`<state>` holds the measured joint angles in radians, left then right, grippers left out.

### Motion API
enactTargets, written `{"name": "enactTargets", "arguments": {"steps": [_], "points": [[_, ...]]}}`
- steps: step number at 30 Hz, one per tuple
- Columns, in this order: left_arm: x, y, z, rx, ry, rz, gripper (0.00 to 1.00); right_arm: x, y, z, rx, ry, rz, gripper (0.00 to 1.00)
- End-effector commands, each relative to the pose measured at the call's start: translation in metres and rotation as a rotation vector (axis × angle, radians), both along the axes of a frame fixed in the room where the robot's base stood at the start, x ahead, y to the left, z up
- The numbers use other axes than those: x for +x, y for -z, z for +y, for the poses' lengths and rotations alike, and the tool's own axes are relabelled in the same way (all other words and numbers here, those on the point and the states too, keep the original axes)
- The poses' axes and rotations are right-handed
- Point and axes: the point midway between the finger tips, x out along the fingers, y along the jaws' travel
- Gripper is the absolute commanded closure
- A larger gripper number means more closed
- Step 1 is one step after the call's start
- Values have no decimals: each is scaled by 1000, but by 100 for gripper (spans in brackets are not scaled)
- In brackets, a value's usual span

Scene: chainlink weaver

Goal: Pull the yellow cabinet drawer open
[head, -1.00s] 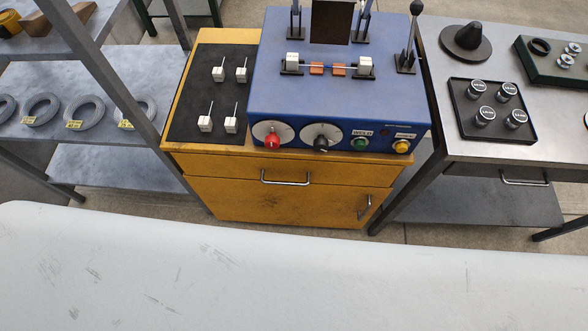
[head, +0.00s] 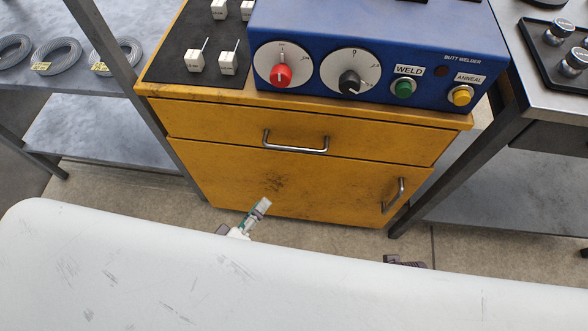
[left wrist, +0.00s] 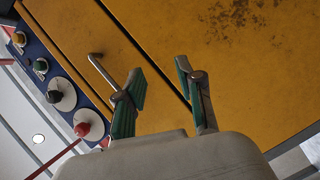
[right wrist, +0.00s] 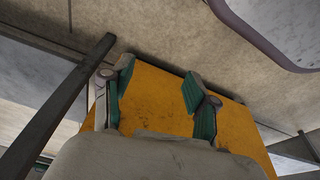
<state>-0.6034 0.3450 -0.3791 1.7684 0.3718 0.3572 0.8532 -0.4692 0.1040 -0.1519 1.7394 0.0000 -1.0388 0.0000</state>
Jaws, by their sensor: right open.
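The yellow cabinet (head: 230,180) has a top drawer (head: 385,140) with a silver bar handle (head: 295,147); the drawer looks shut. My left gripper (head: 261,207) is below and left of this handle, before the lower door. In the left wrist view my left gripper (left wrist: 163,82) is open and empty. There the drawer handle (left wrist: 100,72) lies left of the fingers, one end hidden behind the nearer finger. My right gripper (right wrist: 160,90) is open and empty in the right wrist view, with a yellow cabinet panel (right wrist: 155,105) beyond it.
A blue butt welder (head: 310,20) stands on the cabinet. The lower door has its own handle (head: 393,195). A grey shelf rack (head: 110,130) stands left, a metal table (head: 505,50) right. A dark table leg (right wrist: 60,110) is close to my right gripper.

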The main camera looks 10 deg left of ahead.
Motion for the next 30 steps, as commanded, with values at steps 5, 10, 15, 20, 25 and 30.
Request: {"name": "enactTargets", "arguments": {"steps": [5,10,15,20,25,30], "points": [[-3,-48,-14,-333,-2,-126,63,12,-4,1,2,4,-30,41],[-5,-76,-17,-451,2,-160,63,13,-17,1,2,6,-34,41],[12,-84,-22,-457,0,-166,63,13,-22,1,2,6,-34,41],[42,-89,-34,-456,0,-167,63,13,-23,1,2,6,-35,41],[76,-95,-47,-454,1,-166,63,13,-26,1,2,7,-37,41],[102,-99,-57,-453,0,-163,63,14,-30,1,3,7,-42,41]]}}
